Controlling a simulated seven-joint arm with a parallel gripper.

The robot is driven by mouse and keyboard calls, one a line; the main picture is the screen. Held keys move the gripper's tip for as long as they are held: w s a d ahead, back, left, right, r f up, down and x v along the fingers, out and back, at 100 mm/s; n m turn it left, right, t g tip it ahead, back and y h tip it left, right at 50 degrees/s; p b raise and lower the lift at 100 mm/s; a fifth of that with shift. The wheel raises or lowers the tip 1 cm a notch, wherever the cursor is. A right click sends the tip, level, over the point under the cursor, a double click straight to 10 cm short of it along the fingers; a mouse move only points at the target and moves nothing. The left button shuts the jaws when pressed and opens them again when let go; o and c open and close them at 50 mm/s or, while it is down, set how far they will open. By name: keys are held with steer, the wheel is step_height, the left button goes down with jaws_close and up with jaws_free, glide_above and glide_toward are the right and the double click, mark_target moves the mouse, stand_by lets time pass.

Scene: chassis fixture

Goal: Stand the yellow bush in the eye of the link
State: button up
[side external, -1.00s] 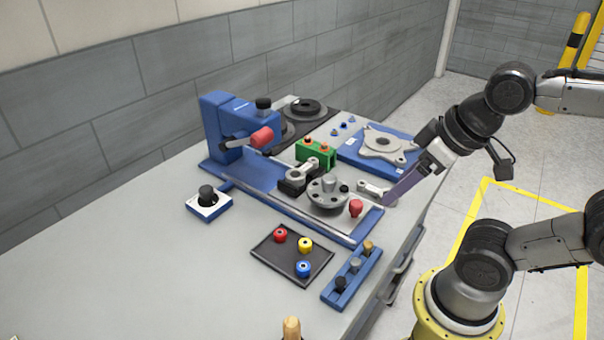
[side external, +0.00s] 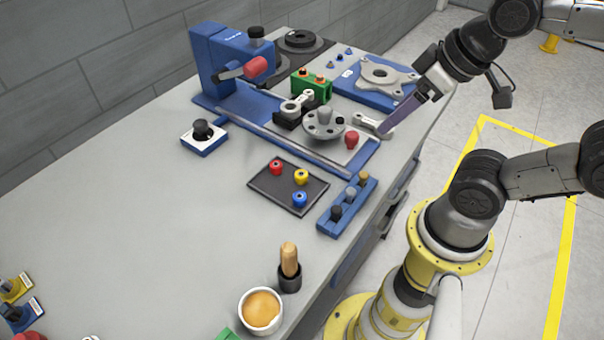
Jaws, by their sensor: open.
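The yellow bush (side external: 301,177) stands on a dark tray (side external: 262,186) on the bench, between a red bush (side external: 276,167) and a blue bush (side external: 300,200). One grey link (side external: 297,104) lies on a black block behind the round grey flange (side external: 324,124). A second grey link (side external: 368,122) lies at the right end of the fixture. My gripper (side external: 386,133) is open and reaches down from the right, its tips close by this second link. The side-on view hides the gap between its fingers, and I cannot tell whether it touches the link.
A blue press with a red handle (side external: 256,67) stands behind left. A blue rack of pegs (side external: 345,207) is right of the tray. A red knob (side external: 351,140) stands near my gripper. A cup (side external: 261,310) and a wooden-handled tool (side external: 289,262) are in front.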

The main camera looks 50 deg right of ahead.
steer(key=shift+c, duration=0.9)
steer(key=shift+w+r, duration=0.1)
steer(key=shift+r, duration=0.1)
steer(key=shift+c, duration=1.2)
steer(key=g, duration=0.6)
glide_above(301, 173)
step_height(301, 173, down, 9)
steer(key=shift+f, duration=0.1)
steer(key=shift+a+f, duration=0.1)
steer(key=shift+f, duration=3.9)
